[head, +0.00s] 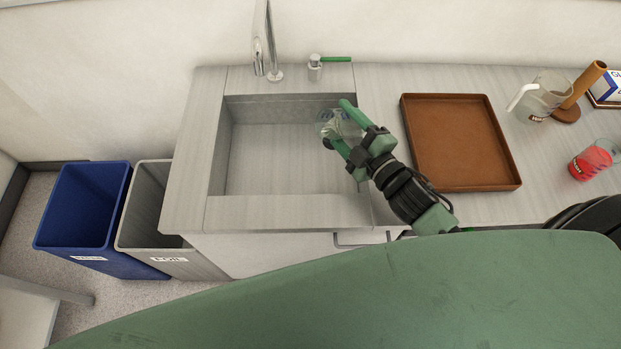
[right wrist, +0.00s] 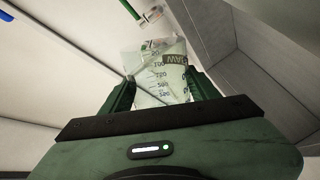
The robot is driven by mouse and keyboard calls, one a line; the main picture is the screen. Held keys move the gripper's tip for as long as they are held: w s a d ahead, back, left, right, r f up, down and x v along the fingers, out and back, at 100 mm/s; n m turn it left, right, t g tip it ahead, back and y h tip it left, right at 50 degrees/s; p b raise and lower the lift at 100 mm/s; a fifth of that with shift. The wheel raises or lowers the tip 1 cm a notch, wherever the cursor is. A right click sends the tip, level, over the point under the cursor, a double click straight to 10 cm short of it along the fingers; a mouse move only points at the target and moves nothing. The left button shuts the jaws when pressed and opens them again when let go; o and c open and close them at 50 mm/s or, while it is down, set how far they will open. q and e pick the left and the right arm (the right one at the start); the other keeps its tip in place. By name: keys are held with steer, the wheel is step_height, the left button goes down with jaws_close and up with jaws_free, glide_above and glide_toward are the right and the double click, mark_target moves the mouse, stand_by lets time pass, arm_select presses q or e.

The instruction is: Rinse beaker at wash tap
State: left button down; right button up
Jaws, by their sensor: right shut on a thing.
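My right gripper (head: 337,123) is shut on a clear beaker (head: 329,129) over the right side of the sink. In the right wrist view the beaker (right wrist: 160,72) shows printed volume marks and sits between the two green fingers (right wrist: 161,92). Its contents are hard to make out. The sink (head: 265,165) is a light grey basin set in the counter. The wash tap (head: 264,45) rises behind the basin, to the left of the beaker. A tap lever with a green handle (head: 336,59) stands right of the tap. My left gripper is not in view.
A brown tray (head: 509,180), empty, lies on the counter right of the sink. Blue (head: 88,215) and grey (head: 146,215) bins stand left of the counter.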

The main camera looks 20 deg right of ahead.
steer(key=shift+a+f+n+b, duration=0.1)
steer(key=shift+f+n+b, duration=0.3)
steer(key=shift+n+b, duration=0.55)
stand_by(0.5)
steer(key=shift+s+a+f+n, duration=0.2)
steer(key=shift+a+f+n, duration=0.15)
steer(key=shift+a+n, duration=0.45)
stand_by(0.9)
steer(key=shift+a+r+n+p, duration=0.1)
steer(key=shift+r+n+p, duration=0.3)
steer(key=shift+n, duration=0.45)
stand_by(0.8)
steer(key=shift+s+a+f+n+h, duration=0.1)
steer(key=shift+a+f+n+h, duration=0.1)
steer(key=shift+n+h, duration=0.2)
stand_by(0.3)
